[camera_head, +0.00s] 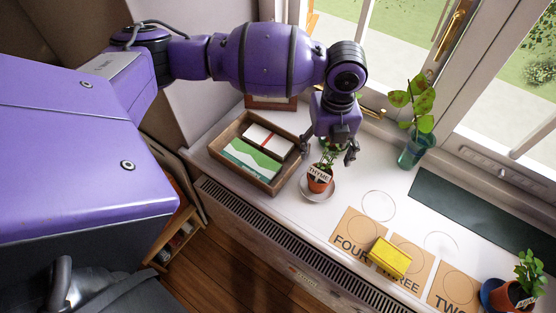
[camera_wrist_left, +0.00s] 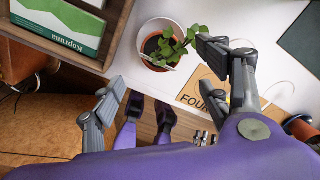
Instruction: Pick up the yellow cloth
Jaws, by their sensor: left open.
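The yellow cloth (camera_head: 390,258) is a small folded block lying on the white windowsill, across the brown cards marked FOUR (camera_head: 352,232) and THREE (camera_head: 408,278). My left gripper (camera_head: 329,155) is open and points down over the small potted thyme plant (camera_head: 319,180), up and to the left of the cloth. In the left wrist view, the spread fingers of my left gripper (camera_wrist_left: 160,68) are on either side of the view, with the plant pot (camera_wrist_left: 152,48) beyond them. My right gripper is not in view.
A wooden tray (camera_head: 217,138) with boxes stands left of the thyme. A glass vase with a leafy stem (camera_head: 415,145) is near the window. A dark green mat (camera_head: 480,222) lies behind the cards. Another potted plant (camera_head: 515,293) stands at the right. The sill's front edge has a vent grille.

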